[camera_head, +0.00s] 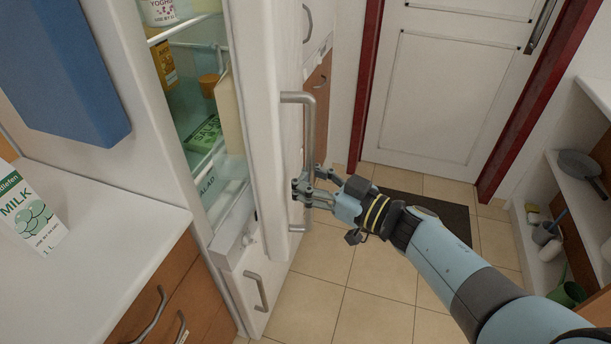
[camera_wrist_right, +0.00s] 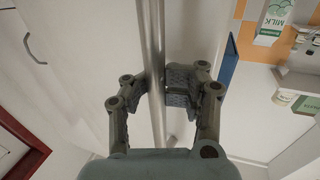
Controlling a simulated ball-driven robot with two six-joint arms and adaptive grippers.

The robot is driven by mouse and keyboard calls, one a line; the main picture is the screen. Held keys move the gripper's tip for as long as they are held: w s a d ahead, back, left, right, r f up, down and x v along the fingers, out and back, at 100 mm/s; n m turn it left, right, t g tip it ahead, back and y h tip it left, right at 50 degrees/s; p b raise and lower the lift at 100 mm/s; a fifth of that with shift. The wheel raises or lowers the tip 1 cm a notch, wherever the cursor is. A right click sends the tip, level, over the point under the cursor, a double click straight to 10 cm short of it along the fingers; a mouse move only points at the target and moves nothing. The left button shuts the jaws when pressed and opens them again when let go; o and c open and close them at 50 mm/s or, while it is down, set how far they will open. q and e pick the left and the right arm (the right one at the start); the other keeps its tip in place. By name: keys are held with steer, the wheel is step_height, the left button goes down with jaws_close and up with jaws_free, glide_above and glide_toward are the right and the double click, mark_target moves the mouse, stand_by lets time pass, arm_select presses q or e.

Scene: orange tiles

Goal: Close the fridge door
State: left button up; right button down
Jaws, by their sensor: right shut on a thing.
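The white fridge door (camera_head: 258,90) stands partly open, and the shelves inside the fridge (camera_head: 197,90) show to its left. A long metal handle (camera_head: 309,118) runs upright along the door. My right gripper (camera_head: 304,188) is at the lower part of this handle, with its fingers shut around the bar. In the right wrist view the handle (camera_wrist_right: 152,50) passes between the two finger pads of the gripper (camera_wrist_right: 162,88). My left gripper is not in view.
A white counter (camera_head: 110,240) with a milk carton (camera_head: 32,212) stands left of the fridge. A lower door with a small handle (camera_head: 256,290) is under the fridge door. Tiled floor (camera_head: 370,285) lies open to the right, with a dark mat (camera_head: 425,212) and a shelf unit (camera_head: 590,180).

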steer(key=shift+s+f, duration=0.1)
steer(key=shift+f, duration=0.05)
steer(key=c, duration=1.2)
jaws_free()
steer(key=shift+c, duration=0.2)
steer(key=v, duration=1.2)
steer(key=shift+d, duration=0.1)
